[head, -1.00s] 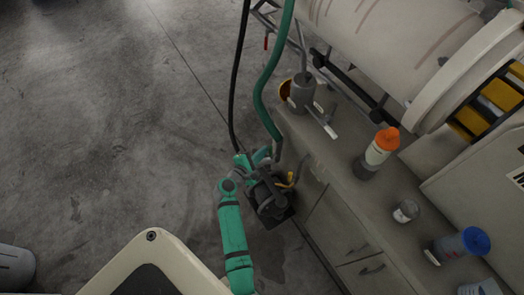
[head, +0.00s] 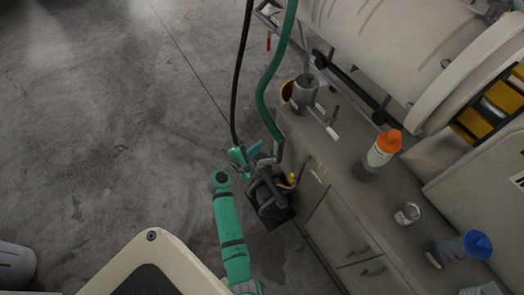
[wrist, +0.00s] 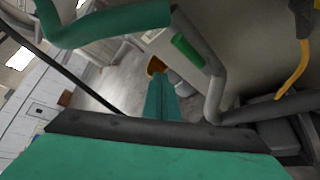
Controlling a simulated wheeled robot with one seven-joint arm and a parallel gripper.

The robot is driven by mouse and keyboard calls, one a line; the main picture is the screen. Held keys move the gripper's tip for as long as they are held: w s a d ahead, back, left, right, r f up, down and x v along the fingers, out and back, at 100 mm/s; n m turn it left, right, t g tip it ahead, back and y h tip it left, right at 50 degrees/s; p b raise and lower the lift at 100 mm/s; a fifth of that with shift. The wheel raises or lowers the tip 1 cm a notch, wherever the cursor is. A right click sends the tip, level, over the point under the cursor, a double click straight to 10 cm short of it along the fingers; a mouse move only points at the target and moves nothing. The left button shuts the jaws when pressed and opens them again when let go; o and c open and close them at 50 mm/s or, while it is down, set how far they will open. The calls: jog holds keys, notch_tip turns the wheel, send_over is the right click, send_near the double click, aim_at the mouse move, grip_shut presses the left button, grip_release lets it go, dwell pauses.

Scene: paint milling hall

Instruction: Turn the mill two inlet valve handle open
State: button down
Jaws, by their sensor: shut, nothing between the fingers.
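A yellow lever (head: 292,179) shows on the dark pump-like unit (head: 270,193) beside the cabinet. In the wrist view a yellow lever (wrist: 292,78) hangs at the upper right. I cannot tell for certain which handle belongs to mill two's inlet. My gripper (head: 256,149) is beside the unit, left of and above the yellow lever in the head view. In the wrist view its teal fingers (wrist: 160,98) are together and empty.
A green hose (head: 270,75) and a black hose (head: 238,75) run down close to my gripper. The cabinet top (head: 335,185) holds an orange-capped bottle (head: 380,152), a grey pot (head: 305,93) and other containers. A large pale drum (head: 390,40) stands behind. Open floor lies left.

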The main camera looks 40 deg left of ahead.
jog(key=s+d, duration=0.2)
jog(key=s, duration=0.7)
jog(key=shift+s, duration=0.4)
jog(key=shift+d, duration=0.1)
jog(key=s+d+r+n+t, duration=0.2)
jog(key=d+r+n, duration=0.3)
jog(key=d, duration=0.4)
jog(key=s+d+r+n+t+h, duration=0.1)
jog(key=s+d+r+n, duration=0.1)
jog(key=d+n, duration=0.6)
jog(key=s+d+r+n+t, duration=0.2)
jog(key=d+r+n, duration=0.25)
jog(key=d, duration=0.45)
jog(key=s+d+r+n+g, duration=0.2)
jog(key=s+d+n, duration=0.4)
jog(key=n, duration=0.8)
jog(key=s+d+r+n+g, duration=0.2)
jog(key=s+d+r+n, duration=0.3)
jog(key=s+n, duration=0.5)
jog(key=n, duration=0.4)
jog(key=shift+d+r+h, duration=0.2)
jog(key=shift+d+h, duration=0.1)
jog(key=shift+d, duration=0.1)
